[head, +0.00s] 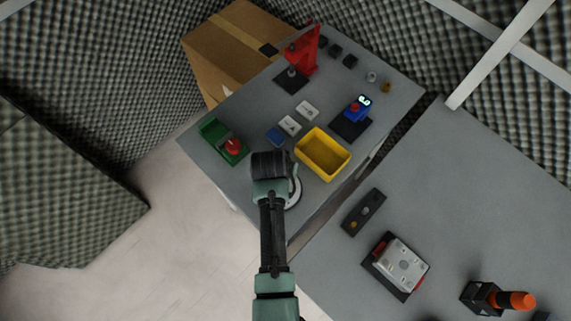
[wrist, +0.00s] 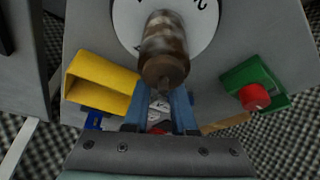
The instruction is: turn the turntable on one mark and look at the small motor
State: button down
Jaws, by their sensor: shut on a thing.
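The turntable is a white disc with dark marks, at the top of the wrist view (wrist: 205,28). Its edge shows beside my gripper in the head view (head: 296,194). The small motor, as I take it, is the worn brown and grey cylinder (wrist: 165,45) with a narrower end, in front of the disc in the wrist view. My gripper (wrist: 165,92) has its two blue fingers at the cylinder's near end, shut on it. The tips are partly hidden by it. Whether the cylinder touches the disc I cannot tell. In the head view my gripper (head: 270,163) covers this spot.
A yellow bin (head: 323,155) stands just right of my gripper, and a green holder with a red knob (head: 224,142) to its left. A red stand (head: 303,48) is at the back. A second table (head: 470,200) is at right.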

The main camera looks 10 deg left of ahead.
jog(key=shift+a+n+y+p, duration=0.35)
jog(key=shift+a+n+y, duration=0.05)
jog(key=shift+n, duration=0.7)
jog(key=shift+s+a+n, duration=0.1)
jog(key=shift+a+n, duration=0.05)
jog(key=shift+n, duration=0.25)
jog(key=c, duration=0.8)
grip_release()
jog(key=shift+o, duration=0.2)
jog(key=v, duration=1.3)
